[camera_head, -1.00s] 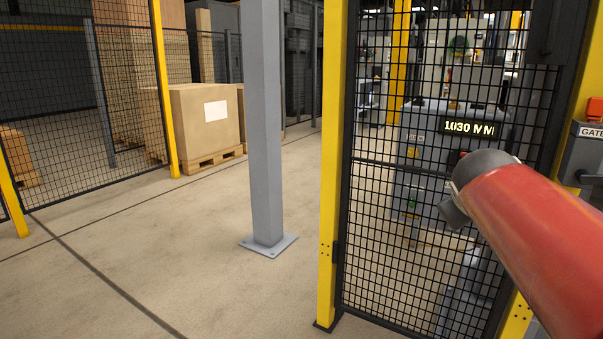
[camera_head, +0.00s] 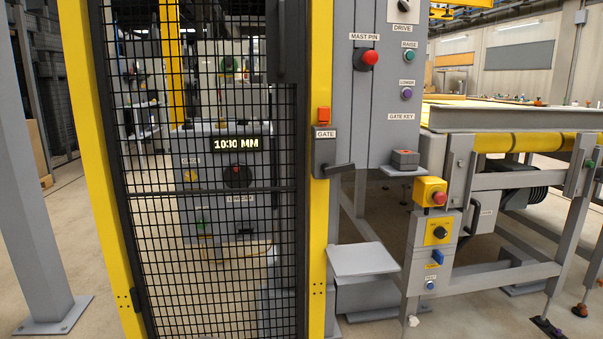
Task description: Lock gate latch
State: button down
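The gate latch (camera_head: 325,150) is a grey box labelled GATE on the yellow post, right of the mesh gate. My gripper is not in view.
A grey panel carries a red MAST PIN knob (camera_head: 369,58) and RAISE and LOWER buttons. A grey step-like plate (camera_head: 362,259) juts out below the latch. A yellow box with a red button (camera_head: 431,191) stands right. Open floor shows at left around a grey post (camera_head: 40,200).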

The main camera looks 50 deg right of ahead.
aim_at(326, 168)
jog(key=z, duration=1.8)
